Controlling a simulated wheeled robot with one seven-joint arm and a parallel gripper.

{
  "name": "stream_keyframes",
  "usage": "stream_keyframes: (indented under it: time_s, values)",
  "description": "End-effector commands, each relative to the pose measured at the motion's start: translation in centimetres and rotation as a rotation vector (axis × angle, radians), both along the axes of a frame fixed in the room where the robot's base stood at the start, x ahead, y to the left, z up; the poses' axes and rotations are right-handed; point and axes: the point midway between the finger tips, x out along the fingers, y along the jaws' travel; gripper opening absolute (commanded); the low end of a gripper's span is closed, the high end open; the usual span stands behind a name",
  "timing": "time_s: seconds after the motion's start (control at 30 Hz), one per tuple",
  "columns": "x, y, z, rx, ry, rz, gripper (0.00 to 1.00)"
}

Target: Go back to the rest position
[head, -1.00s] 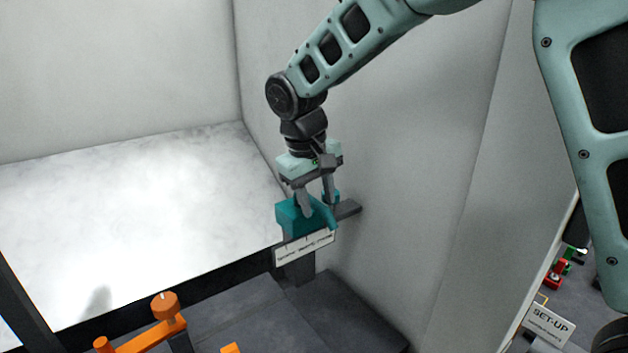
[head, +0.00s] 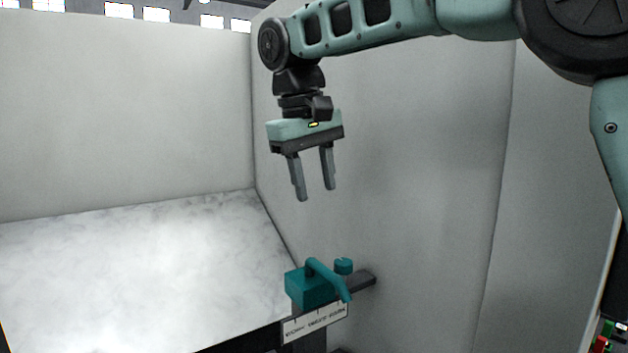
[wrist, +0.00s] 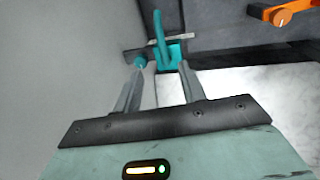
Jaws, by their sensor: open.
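My gripper (head: 314,194) is open and empty, with its two grey fingers pointing down. It hangs in the air well above a teal block with a lever handle (head: 312,286), and nothing touches its fingers. The teal handle part sits on a dark bracket at the corner of the white surface. In the wrist view my gripper (wrist: 163,75) shows its fingers apart, with the teal handle (wrist: 160,35) beyond the fingertips.
A white marbled surface (head: 130,270) lies to the left. A grey wall panel (head: 400,200) stands close to the right of my gripper. A label plate (head: 315,323) is below the teal part. An orange part (wrist: 285,14) shows at the wrist view's top right.

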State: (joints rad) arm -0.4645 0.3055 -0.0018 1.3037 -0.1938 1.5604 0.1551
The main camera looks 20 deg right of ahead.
Motion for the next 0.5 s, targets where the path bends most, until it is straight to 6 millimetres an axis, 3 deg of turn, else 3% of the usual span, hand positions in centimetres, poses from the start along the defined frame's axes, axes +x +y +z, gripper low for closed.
stream_keyframes:
  time_s: [0.37, 0.5]
  values:
    - [0.0, 0.1, 0.2, 0.0, 0.0, 0.0, 0.41]
    - [-1.2, 0.7, -1.8, 0.021, 0.013, 0.035, 0.41]
